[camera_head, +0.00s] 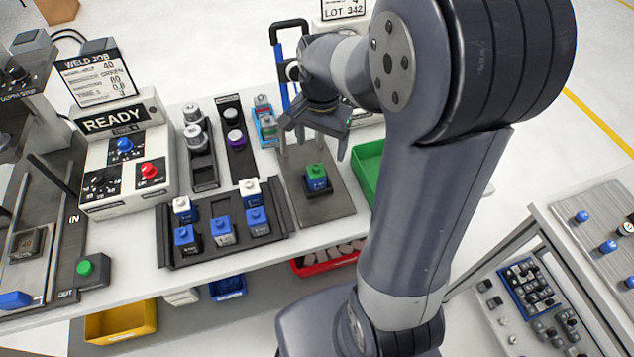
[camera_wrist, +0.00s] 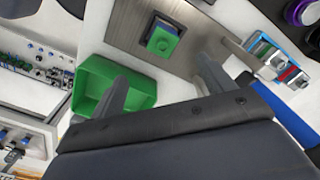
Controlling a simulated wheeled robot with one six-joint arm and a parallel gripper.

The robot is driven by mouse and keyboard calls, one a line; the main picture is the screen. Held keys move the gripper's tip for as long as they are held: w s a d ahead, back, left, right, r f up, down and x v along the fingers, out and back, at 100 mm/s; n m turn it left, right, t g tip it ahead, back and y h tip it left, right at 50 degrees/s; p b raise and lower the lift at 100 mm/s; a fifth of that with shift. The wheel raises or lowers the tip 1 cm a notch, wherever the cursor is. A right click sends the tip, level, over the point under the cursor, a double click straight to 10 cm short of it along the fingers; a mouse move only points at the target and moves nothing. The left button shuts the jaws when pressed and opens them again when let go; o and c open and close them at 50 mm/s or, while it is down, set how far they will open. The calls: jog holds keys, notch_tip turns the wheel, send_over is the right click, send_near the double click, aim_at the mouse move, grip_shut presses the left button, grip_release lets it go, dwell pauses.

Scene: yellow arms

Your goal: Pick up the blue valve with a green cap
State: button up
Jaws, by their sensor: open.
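The blue valve with a green cap (camera_head: 316,178) stands upright on a dark base on a grey metal plate (camera_head: 335,204). In the wrist view its green cap (camera_wrist: 161,41) shows from above, near the top of the picture. My gripper (camera_head: 315,135) is open and empty, above the far part of the plate and apart from the valve. In the wrist view its two fingers (camera_wrist: 165,85) point up the picture, with the valve beyond and between them.
A black tray (camera_head: 275,232) holds several blue valves with blue or white caps, left of the plate. A green bin (camera_head: 366,172) stands right of it. Posts rise at the plate's far end beside a blue-framed rack (camera_head: 264,121). A control box (camera_head: 126,155) stands at left.

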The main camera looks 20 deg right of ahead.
aim_at(316, 166)
notch_tip(316, 166, down, 5)
jog(key=shift+a+f, duration=0.15)
jog(key=shift+f, duration=0.05)
jog(key=f, duration=0.2)
jog(key=a+f+p, duration=0.1)
jog(key=shift+s+f, duration=0.1)
jog(key=shift+f, duration=0.3)
jog(key=shift+d+f, duration=0.1)
jog(key=shift+f, duration=0.6)
jog(key=c, duration=1.1)
